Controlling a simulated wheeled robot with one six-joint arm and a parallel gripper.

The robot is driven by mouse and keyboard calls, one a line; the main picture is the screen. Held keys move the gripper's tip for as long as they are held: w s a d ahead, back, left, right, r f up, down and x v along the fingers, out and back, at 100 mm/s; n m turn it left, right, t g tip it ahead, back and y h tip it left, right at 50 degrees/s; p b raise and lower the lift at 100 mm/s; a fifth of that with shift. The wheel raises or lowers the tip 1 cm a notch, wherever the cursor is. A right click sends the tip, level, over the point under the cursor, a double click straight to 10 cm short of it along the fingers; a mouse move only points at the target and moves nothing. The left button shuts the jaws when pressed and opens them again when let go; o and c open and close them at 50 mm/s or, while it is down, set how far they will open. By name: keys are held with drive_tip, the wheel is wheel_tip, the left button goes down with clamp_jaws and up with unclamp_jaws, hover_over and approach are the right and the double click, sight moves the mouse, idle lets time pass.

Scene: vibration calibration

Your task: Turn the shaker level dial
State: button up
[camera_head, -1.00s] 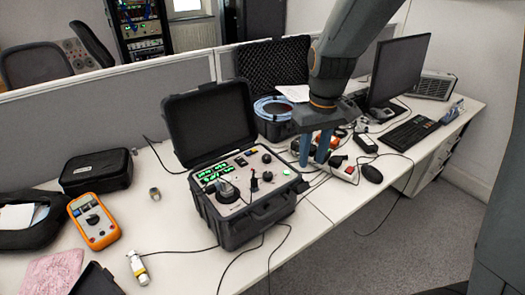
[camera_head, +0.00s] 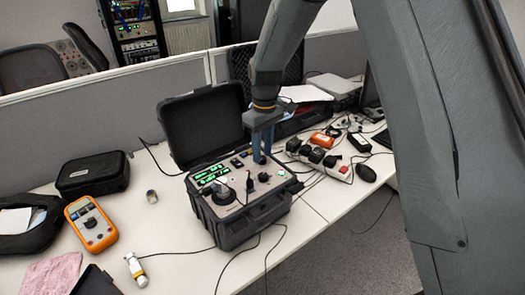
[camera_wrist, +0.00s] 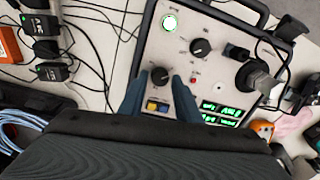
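The shaker unit is a black open case (camera_head: 238,232) with a light grey control panel; the panel also shows in the wrist view (camera_wrist: 215,25). My gripper (camera_head: 261,160) points down over the panel's back right part. In the wrist view my gripper (camera_wrist: 160,79) is open, its two blue fingers on either side of a black dial (camera_wrist: 160,75). I cannot tell whether they touch it. A second black dial (camera_wrist: 200,47) sits farther along the panel; it shows in the head view (camera_head: 264,177). Which dial is the shaker level dial is not readable.
A green-lit button (camera_wrist: 170,22), a round black shaker head (camera_wrist: 254,76) and green displays (camera_wrist: 222,110) share the panel. The raised lid (camera_head: 203,125) stands behind. A power strip (camera_head: 325,160) lies right; an orange multimeter (camera_head: 91,223) lies left.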

drive_tip(key=shift+f, duration=0.5)
drive_tip(key=shift+c, duration=0.3)
clamp_jaws()
drive_tip(key=m+p, duration=0.1)
drive_tip(key=m, duration=0.5)
drive_tip(key=shift+r+m, duration=0.1)
drive_tip(key=shift+m, duration=0.3)
drive_tip(key=m, duration=0.6)
drive_tip(key=shift+t+p, duration=0.3)
drive_tip(key=shift+p, duration=0.1)
